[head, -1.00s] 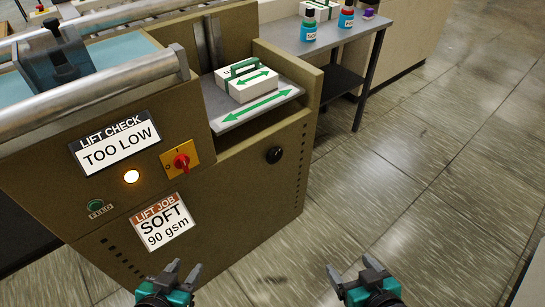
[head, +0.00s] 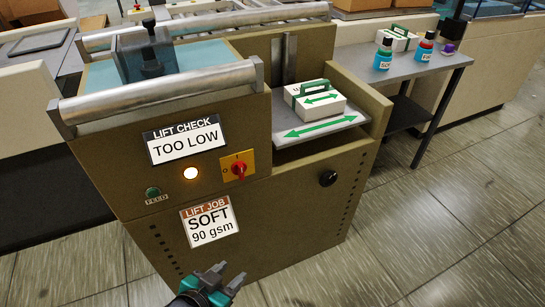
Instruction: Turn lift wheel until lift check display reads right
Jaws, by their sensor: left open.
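The lift check display (head: 185,141) on the machine's front reads TOO LOW. An amber lamp (head: 191,174) glows below it. A black round knob (head: 328,178) on the right part of the front looks like the lift wheel. The lift plate (head: 340,126) with a green arrow carries a white block with a green handle (head: 316,103). The lift job card (head: 210,222) reads SOFT 90 gsm. My left gripper (head: 222,279) is open and empty at the bottom, below the card and apart from the machine. My right gripper is out of view.
A red rotary switch on a yellow plate (head: 238,169) and a green FEED button (head: 153,194) are on the front. A side table (head: 411,68) at right holds bottles (head: 384,54) and another white block. The floor (head: 450,210) in front and at right is clear.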

